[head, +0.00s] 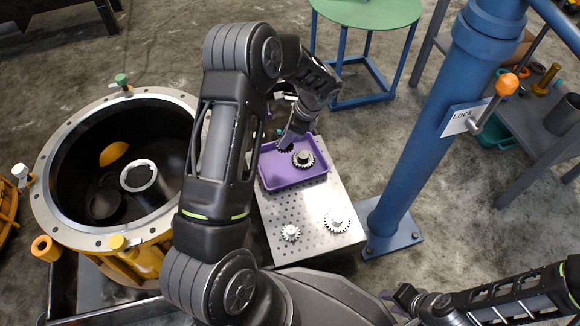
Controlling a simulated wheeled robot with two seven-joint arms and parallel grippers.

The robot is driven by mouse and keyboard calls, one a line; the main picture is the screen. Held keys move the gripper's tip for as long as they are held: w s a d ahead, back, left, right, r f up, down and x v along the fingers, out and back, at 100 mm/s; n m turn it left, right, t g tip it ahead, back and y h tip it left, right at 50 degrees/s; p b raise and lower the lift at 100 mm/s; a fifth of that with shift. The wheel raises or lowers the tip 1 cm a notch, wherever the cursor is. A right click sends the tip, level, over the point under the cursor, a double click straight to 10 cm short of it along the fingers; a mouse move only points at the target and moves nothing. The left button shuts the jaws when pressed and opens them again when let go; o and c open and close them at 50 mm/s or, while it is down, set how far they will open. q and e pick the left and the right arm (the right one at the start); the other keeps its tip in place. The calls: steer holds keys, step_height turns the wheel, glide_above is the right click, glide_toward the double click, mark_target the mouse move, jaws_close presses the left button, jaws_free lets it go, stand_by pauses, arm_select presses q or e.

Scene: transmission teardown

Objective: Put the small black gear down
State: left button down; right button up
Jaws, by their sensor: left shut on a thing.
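The small black gear (285,148) is at the upper left part of the purple tray (300,181). My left gripper (288,141) points down over the tray and is shut on this gear. The gear is partly hidden by the fingers, and I cannot tell whether it touches the tray floor. A larger dark gear with a raised hub (303,159) lies in the tray, just right of the held gear. My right gripper (404,296) is low at the bottom right, away from the tray, and its opening cannot be made out.
The tray rests on a perforated metal plate (270,215). Two silvery gears, a smaller one (290,232) and a larger one (337,221), lie on its near part. A round housing (45,180) stands to the left. A blue post (415,165) stands to the right.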

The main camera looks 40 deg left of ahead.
arm_select(q)
steer(key=shift+a+f, duration=0.5)
steer(key=shift+f, duration=0.15)
steer(key=b, duration=0.2)
glide_above(279, 166)
steer(key=d, duration=0.2)
steer(key=f, duration=0.4)
steer(key=shift+w+a+f, duration=0.1)
steer(key=shift+w+a, duration=0.05)
steer(key=shift+w, duration=0.15)
steer(key=shift+f, duration=0.4)
steer(key=shift+f+b, duration=1.25)
steer(key=shift+f, duration=1.25)
steer(key=shift+f, duration=0.1)
